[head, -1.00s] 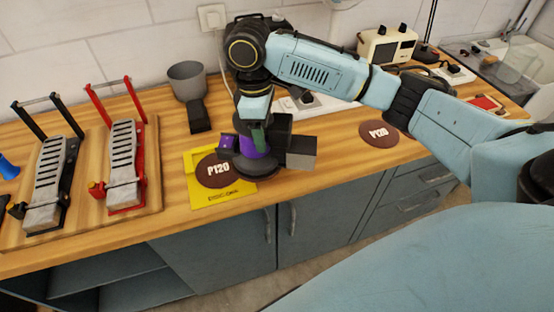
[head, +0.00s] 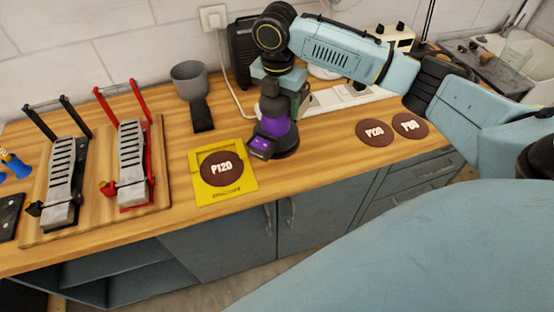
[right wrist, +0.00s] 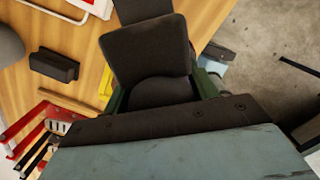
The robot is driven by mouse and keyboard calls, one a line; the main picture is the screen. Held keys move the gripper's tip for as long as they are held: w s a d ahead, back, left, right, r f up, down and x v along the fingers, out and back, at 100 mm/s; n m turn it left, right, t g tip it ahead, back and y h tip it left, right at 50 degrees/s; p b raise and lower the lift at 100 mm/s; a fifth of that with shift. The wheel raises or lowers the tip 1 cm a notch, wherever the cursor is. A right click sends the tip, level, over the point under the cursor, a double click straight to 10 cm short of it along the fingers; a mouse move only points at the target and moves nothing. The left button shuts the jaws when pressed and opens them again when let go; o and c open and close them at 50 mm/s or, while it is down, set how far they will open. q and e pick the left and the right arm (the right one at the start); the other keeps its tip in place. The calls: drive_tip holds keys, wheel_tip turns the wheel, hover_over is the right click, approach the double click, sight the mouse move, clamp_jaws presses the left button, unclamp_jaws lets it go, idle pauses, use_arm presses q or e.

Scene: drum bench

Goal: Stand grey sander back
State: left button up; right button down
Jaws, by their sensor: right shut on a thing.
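My right gripper (head: 281,98) is shut on a sander (head: 277,132) with a purple body, a dark round base and a small purple-lit panel at its left. It is upright, just right of the yellow mat (head: 207,197); I cannot tell whether its base touches the bench. In the right wrist view, dark grey blocky parts of the held tool (right wrist: 150,55) show between the green-edged fingers (right wrist: 160,92). A brown P120 disc (head: 221,166) lies on the mat. My left gripper is out of view.
Black and red clamp-like holders (head: 130,165) stand on a board at left. Two brown discs (head: 375,132) lie at right. A power strip (head: 340,98) is behind. The bench's front edge is close.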

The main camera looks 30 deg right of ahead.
sight(281, 136)
drive_tip(key=shift+w+d+r+n, duration=0.1)
drive_tip(key=shift+r+n, duration=0.15)
drive_tip(key=shift+n, duration=0.05)
drive_tip(key=shift+f, duration=0.25)
drive_tip(key=shift+w+f, duration=0.1)
drive_tip(key=shift+f, duration=4.65)
drive_tip(key=shift+s+f, duration=0.2)
drive_tip(key=shift+f, duration=0.2)
drive_tip(key=shift+s+f, duration=0.15)
drive_tip(key=shift+f, duration=0.2)
drive_tip(key=shift+c, duration=2.3)
unclamp_jaws()
drive_tip(key=shift+f, duration=0.2)
